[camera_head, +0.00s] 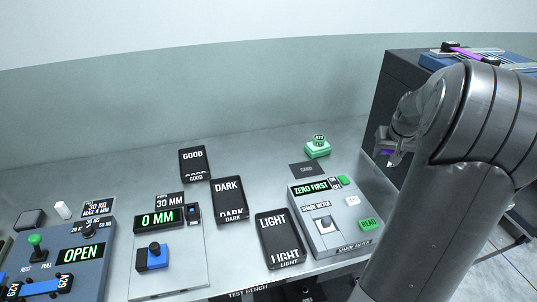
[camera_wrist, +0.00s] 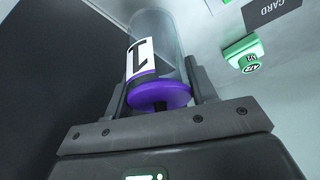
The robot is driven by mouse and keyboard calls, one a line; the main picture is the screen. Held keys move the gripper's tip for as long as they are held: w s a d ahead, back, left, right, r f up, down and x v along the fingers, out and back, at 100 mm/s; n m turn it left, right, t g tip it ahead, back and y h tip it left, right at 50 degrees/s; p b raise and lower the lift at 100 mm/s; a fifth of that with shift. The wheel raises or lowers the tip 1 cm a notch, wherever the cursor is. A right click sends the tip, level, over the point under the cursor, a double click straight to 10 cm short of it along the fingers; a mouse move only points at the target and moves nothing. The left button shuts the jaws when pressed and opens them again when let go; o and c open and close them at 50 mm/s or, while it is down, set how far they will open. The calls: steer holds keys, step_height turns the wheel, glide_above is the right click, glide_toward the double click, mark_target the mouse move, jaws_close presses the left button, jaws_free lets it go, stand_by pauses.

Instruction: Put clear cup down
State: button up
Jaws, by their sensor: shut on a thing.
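The clear cup (camera_wrist: 177,36) is a transparent cylinder with a white label bearing a black "1" and a purple disc at its near end. In the wrist view it stands between the two dark fingers of my gripper (camera_wrist: 160,88), which is shut on it. In the head view my gripper (camera_head: 388,147) is at the right end of the bench, beside the dark cabinet; only a small purple patch shows there and the arm hides most of the cup. I cannot tell whether the cup touches a surface.
The metal bench (camera_head: 120,180) holds GOOD (camera_head: 194,162), DARK (camera_head: 229,199) and LIGHT (camera_head: 279,238) trays. The shade meter (camera_head: 328,225), a dark card (camera_head: 307,169) and a green block (camera_head: 318,148) are left of my arm. A dark cabinet (camera_head: 392,90) stands at right.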

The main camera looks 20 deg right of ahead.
steer(key=w+a+n+y, duration=0.4)
steer(key=w+a+n, duration=0.7)
steer(key=w+a, duration=1.7)
steer(key=shift+w+a+f, duration=0.8)
steer(key=shift+a+f, duration=0.85)
steer(key=shift+a, duration=0.05)
steer(key=shift+w+a+f, duration=0.8)
steer(key=shift+a+f, duration=0.85)
steer(key=shift+a, duration=0.05)
steer(key=shift+w+a+f, duration=0.8)
steer(key=shift+a+f, duration=0.85)
steer(key=shift+a, duration=0.05)
steer(key=o, duration=1.1)
steer(key=shift+f, duration=0.15)
